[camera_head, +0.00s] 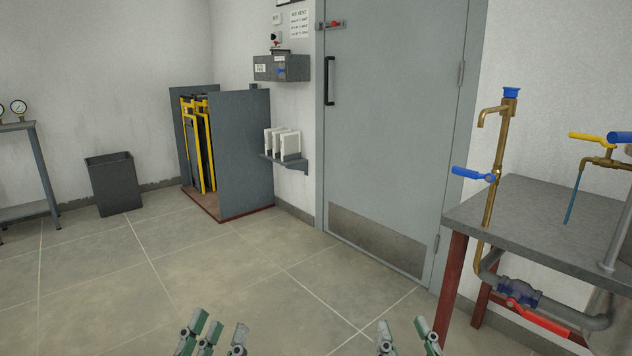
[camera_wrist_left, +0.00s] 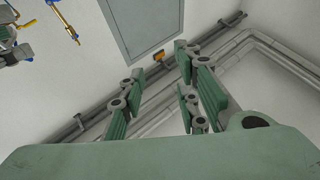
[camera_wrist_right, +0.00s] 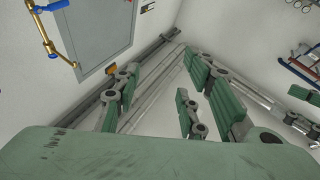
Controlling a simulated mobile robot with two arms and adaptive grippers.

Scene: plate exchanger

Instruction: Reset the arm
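My left gripper (camera_head: 212,338) shows at the bottom of the head view, its green and grey fingers pointing up and spread apart. My right gripper (camera_head: 408,340) is to its right at the bottom edge, also with its fingers apart. In the left wrist view the left gripper's fingers (camera_wrist_left: 165,95) are open with nothing between them. In the right wrist view the right gripper's fingers (camera_wrist_right: 160,95) are open and empty too. Both wrist views look toward upper walls and pipes. Most of both arms is outside the head view.
A grey workbench (camera_head: 555,215) with brass pipes (camera_head: 500,150), blue handles and a red lever (camera_head: 538,318) stands at the right. A grey door (camera_head: 390,130) is ahead. A rack with yellow frames (camera_head: 198,150) and a dark bin (camera_head: 113,184) stand at the back left. The floor between is clear.

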